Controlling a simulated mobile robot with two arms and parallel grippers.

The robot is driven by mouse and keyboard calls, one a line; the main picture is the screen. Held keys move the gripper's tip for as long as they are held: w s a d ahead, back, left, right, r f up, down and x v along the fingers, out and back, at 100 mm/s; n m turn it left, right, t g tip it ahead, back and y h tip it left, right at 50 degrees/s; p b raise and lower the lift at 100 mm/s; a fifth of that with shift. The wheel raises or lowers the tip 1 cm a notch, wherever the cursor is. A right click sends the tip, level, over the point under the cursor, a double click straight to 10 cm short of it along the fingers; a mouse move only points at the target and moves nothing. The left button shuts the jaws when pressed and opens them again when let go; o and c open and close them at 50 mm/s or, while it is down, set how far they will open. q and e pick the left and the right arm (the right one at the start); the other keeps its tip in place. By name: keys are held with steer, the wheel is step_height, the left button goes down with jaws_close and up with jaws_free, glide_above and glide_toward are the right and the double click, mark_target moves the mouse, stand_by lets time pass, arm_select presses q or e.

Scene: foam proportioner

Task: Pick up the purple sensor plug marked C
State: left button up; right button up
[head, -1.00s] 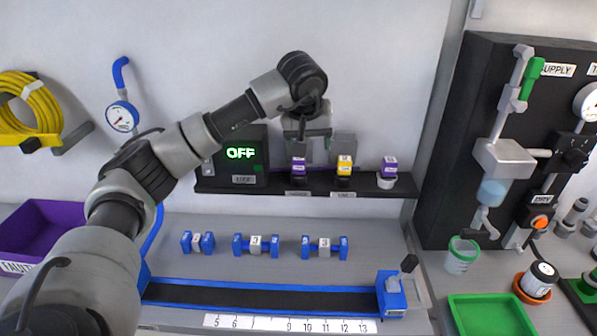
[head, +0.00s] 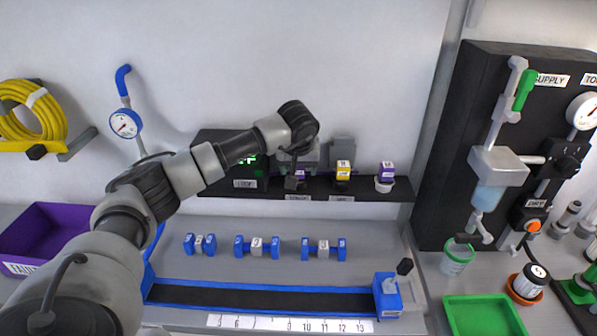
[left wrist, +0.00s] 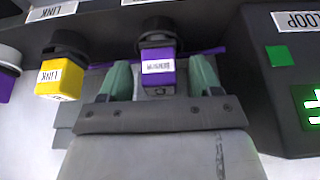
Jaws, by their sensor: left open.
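A purple plug (left wrist: 158,72) with a white label stands in a dark socket on the black shelf. Its label is too small to read for a letter. My left gripper (left wrist: 161,80) is open, with one finger on each side of this plug and small gaps visible. In the head view my left gripper (head: 294,182) hides most of it. A second purple plug (head: 386,171) sits on a white round base at the shelf's right; its edge also shows in the left wrist view (left wrist: 6,86). My right gripper is not in view.
A yellow plug (head: 343,170) marked LINK stands beside the gripper on the shelf (head: 408,190). A black box (left wrist: 292,70) labelled LOOP stands on the other side. Blue-ended grey parts (head: 257,246) lie on the bench below. A purple bin (head: 50,230) is at left.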

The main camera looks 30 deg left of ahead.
arm_select(q)
steer(key=shift+f, duration=0.1)
steer(key=shift+c, duration=0.5)
steer(key=c, duration=0.9)
steer(key=shift+c, duration=0.3)
